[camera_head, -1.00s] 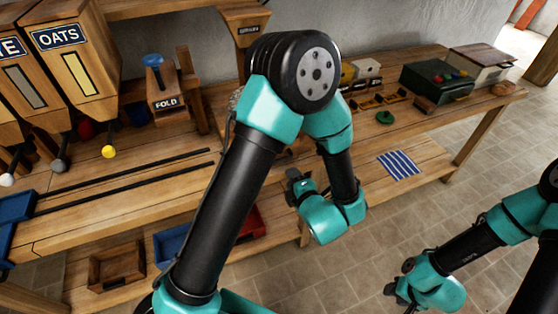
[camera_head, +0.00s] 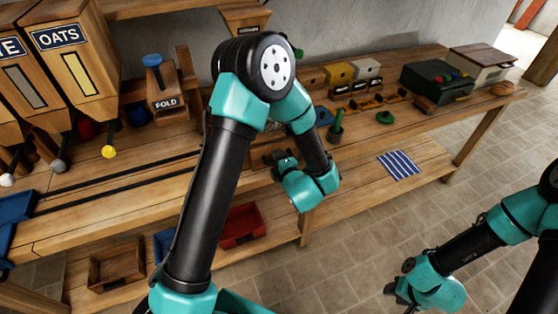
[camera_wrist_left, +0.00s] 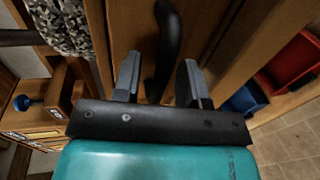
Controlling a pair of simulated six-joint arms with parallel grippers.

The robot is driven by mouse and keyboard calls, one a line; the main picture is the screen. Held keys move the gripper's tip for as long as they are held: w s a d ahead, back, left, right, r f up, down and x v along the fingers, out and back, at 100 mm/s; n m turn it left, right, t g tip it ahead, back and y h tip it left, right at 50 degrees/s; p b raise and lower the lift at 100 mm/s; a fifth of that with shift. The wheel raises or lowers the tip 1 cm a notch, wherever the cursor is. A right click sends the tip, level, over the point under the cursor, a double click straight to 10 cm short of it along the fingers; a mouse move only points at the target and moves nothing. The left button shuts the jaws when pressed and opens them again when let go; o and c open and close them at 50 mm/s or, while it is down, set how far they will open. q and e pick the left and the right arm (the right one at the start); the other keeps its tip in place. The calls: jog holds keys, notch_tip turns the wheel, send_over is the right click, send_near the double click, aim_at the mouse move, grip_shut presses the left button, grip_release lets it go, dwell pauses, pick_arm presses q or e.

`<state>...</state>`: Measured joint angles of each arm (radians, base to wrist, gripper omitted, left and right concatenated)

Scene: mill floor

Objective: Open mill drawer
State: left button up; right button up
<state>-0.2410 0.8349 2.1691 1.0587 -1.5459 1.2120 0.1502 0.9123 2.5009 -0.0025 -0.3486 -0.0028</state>
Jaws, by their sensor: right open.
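In the left wrist view, a dark curved handle (camera_wrist_left: 169,35) stands out from a brown wooden front (camera_wrist_left: 130,20), which looks like the mill drawer. My left gripper (camera_wrist_left: 160,78) is open. The handle's lower end lies between its two grey fingers, with gaps visible on both sides. A speckled grey stone (camera_wrist_left: 62,25) is at the upper left of that view. In the head view, my left arm hides the mill and the drawer. My right gripper (camera_head: 396,291) is open and empty over the tiled floor at the lower right.
A wooden bench carries the oats hopper (camera_head: 75,60), a green box (camera_head: 437,83) and a striped cloth (camera_head: 399,165). A red bin (camera_head: 243,226) and a wooden crate (camera_head: 116,264) are low at the front. The floor at the right is clear.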

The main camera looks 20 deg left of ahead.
pick_arm(q)
jog(key=shift+c, duration=0.2)
grip_shut()
jog(key=shift+d, duration=0.1)
